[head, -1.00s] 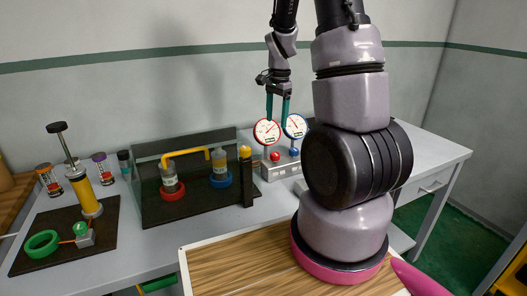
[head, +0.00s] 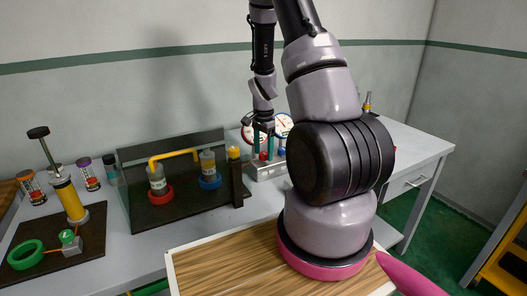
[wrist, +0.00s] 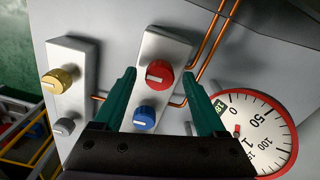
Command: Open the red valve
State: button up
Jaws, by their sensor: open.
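The red valve (wrist: 159,74) is a round red knob with a pale bar mark, on a white block (wrist: 160,47) in the wrist view. In the head view the red valve (head: 263,156) is small, at the base of the gauges. My gripper (wrist: 160,75) has its two green fingers spread, one on each side of the red knob in the picture. I cannot tell whether either finger touches it. In the head view my gripper (head: 263,158) points down at the knob. A blue knob (wrist: 145,116) sits beside the red one, between the fingers in the picture.
A red-rimmed gauge (wrist: 262,130) is close to the right finger. Copper pipes (wrist: 208,52) run beside the block. A yellow knob (wrist: 58,81) is on another block to the left. In the head view, a dark rig with bottles (head: 158,181) stands left of the gauges.

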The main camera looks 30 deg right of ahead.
grip_shut()
jog(key=shift+n, duration=0.3)
jog(key=n, duration=0.3)
jog(key=shift+n, duration=0.3)
jog(key=n, duration=0.8)
jog(key=shift+d, duration=0.1)
jog(key=shift+n, duration=2.2)
